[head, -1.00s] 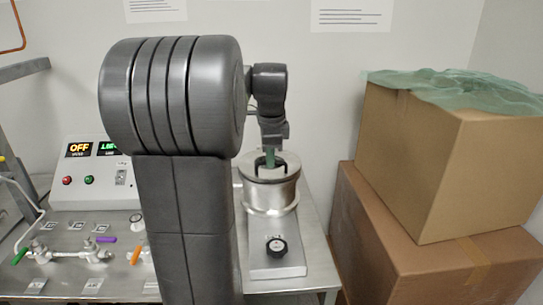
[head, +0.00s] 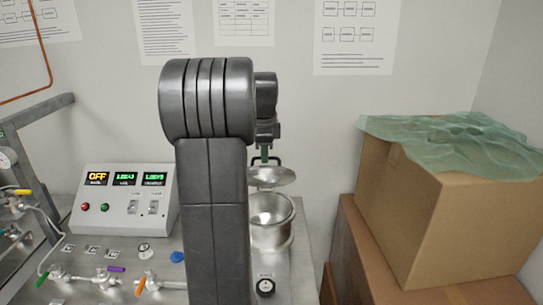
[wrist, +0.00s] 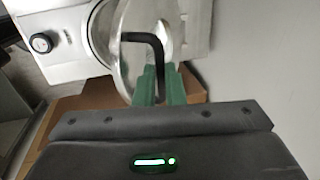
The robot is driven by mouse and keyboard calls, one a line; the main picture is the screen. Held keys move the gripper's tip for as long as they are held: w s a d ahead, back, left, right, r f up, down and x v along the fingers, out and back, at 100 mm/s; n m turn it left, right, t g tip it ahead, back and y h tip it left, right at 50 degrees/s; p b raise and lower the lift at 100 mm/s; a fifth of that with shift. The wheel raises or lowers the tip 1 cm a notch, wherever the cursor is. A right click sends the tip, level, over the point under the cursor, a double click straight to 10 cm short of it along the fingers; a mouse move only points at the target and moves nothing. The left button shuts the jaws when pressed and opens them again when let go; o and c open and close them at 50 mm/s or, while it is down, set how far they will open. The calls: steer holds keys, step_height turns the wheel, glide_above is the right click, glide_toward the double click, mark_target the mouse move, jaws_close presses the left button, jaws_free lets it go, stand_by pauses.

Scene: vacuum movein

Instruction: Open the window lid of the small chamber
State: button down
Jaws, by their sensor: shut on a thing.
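The small chamber (head: 270,234) is a silvery round pot on a metal base, right of my arm in the head view. Its mouth is open at the top and its inside shows. The window lid (head: 270,178) is a round disc held above and apart from the chamber, seen nearly edge-on. My gripper (head: 265,156) is shut on the lid's handle above the disc. In the wrist view, the green fingers of my gripper (wrist: 159,84) close on the black bent handle (wrist: 150,40) of the lid (wrist: 132,68). The chamber is partly hidden behind the lid there.
A black knob (head: 265,287) sits on the chamber's base. A control box (head: 123,203) and a panel with coloured valves (head: 110,278) stand to the left. Stacked cardboard boxes (head: 440,225) with green film (head: 450,140) on top stand to the right.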

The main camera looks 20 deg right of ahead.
steer(key=w+d+p, duration=0.1)
steer(key=w+d, duration=0.2)
steer(key=w, duration=1)
steer(key=shift+w+d+f, duration=0.25)
steer(key=shift+w+f, duration=0.05)
steer(key=c, duration=1.5)
jaws_free()
steer(key=shift+w, duration=0.1)
steer(key=shift+w+r, duration=0.1)
steer(key=shift+r, duration=0.05)
steer(key=v, duration=1.3)
steer(key=shift+r, duration=0.4)
